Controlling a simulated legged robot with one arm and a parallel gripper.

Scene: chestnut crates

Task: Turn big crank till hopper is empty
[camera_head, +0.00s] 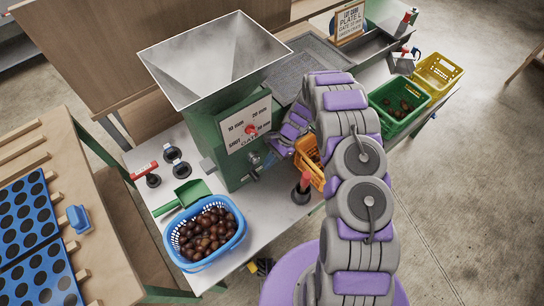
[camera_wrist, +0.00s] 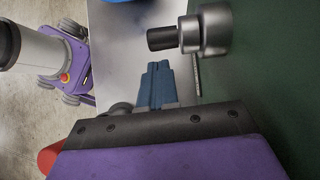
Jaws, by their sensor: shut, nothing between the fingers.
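The hopper (camera_head: 215,62) is an open metal funnel on a green machine (camera_head: 232,160). Its visible inner walls are bare and no chestnuts show in it. A grey metal fitting (camera_head: 254,173) sticks out of the machine's front; in the wrist view a grey metal hub with a black knob (camera_wrist: 161,38) stands by the green wall. A red-topped handle (camera_head: 304,184) stands right of the machine; I cannot tell if it belongs to the big crank. My gripper (camera_wrist: 158,70) has blue fingers, shut and empty, just below and apart from the black knob. My arm partly hides it in the head view.
A blue basket (camera_head: 174,255) full of chestnuts stands in front of the machine beside a green scoop (camera_head: 190,192). An orange basket (camera_head: 315,176) is partly hidden behind my arm. Green (camera_head: 414,118) and yellow (camera_head: 447,65) crates stand at right.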

